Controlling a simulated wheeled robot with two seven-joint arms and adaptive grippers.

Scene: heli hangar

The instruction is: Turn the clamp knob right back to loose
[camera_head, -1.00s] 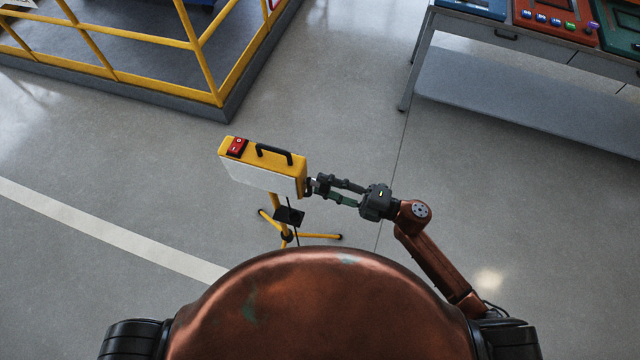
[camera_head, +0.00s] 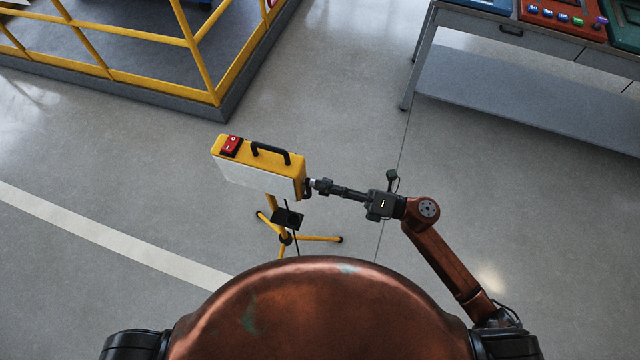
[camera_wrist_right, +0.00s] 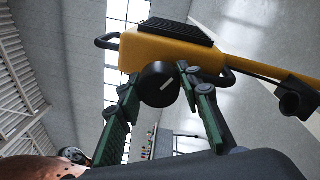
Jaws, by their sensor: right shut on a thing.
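The lamp (camera_head: 258,166) has a red switch and a black handle on top, and stands on a yellow tripod (camera_head: 285,236). My right gripper (camera_head: 318,186) is at the lamp's right side, its fingers shut on the knob; in the right wrist view its green-and-black fingers (camera_wrist_right: 160,92) sit on either side of it. The left gripper is not in view.
A yellow railing (camera_head: 140,75) on a grey platform stands at the upper left. A grey workbench (camera_head: 500,90) with coloured panels is at the upper right. The floor around the tripod is clear.

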